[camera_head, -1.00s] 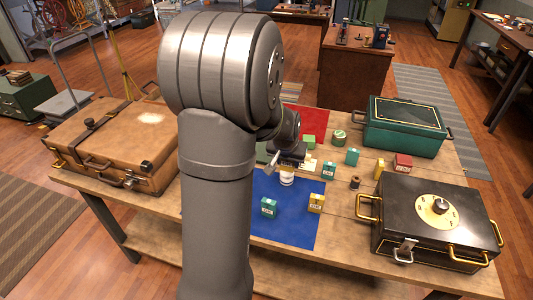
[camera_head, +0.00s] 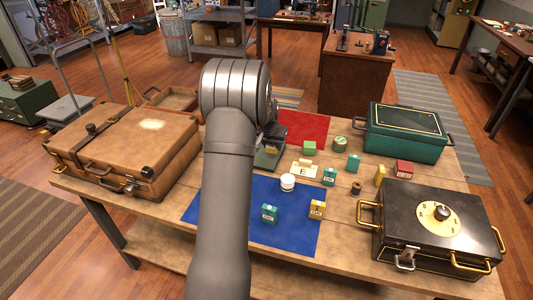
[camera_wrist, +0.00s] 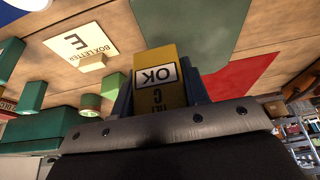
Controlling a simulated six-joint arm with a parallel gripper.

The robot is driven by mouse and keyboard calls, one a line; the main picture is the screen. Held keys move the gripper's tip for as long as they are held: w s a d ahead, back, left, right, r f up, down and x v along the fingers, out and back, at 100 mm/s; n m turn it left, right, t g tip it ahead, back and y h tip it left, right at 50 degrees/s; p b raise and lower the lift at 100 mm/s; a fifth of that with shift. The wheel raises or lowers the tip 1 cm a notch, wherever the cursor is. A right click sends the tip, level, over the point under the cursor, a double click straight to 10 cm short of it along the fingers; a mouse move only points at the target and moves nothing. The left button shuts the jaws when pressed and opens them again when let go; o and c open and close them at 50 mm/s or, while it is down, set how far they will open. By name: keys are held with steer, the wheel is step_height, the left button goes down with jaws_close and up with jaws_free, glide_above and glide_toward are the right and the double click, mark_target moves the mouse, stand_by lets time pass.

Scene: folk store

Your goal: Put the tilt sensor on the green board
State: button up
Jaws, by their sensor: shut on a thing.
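My gripper (camera_wrist: 158,95) is shut on a yellow block with a white label reading "OK" and further lettering too cut off to read surely. I take this block as the tilt sensor (camera_wrist: 160,62). In the head view my gripper (camera_head: 272,146) is partly hidden behind my arm, and only a little of the block shows. The green board (camera_head: 267,161) lies flat on the table just below the gripper, between the blue and red mats. In the wrist view the green board (camera_wrist: 195,25) is beyond the block. Whether the block touches it I cannot tell.
A card with "E" (camera_head: 304,170) and a white round jar (camera_head: 288,182) are right of the board. The blue mat (camera_head: 285,236) carries teal and yellow boxes. A red mat (camera_head: 308,125) lies behind. A black case, a green case and a brown suitcase flank the table.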

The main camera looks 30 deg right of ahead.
mark_target(268, 157)
steer(key=shift+w+a+f, duration=0.3)
steer(key=shift+w+f, duration=0.1)
steer(key=shift+w, duration=0.2)
steer(key=shift+w+a+f, duration=0.25)
steer(key=shift+w+f, duration=0.15)
steer(key=shift+w, duration=0.15)
steer(key=shift+f, duration=1.95)
steer(key=shift+f, duration=0.15)
steer(key=o, duration=1)
steer(key=shift+r, duration=0.55)
steer(key=v, duration=1.1)
steer(key=shift+s+a, duration=0.1)
steer(key=shift+s, duration=0.05)
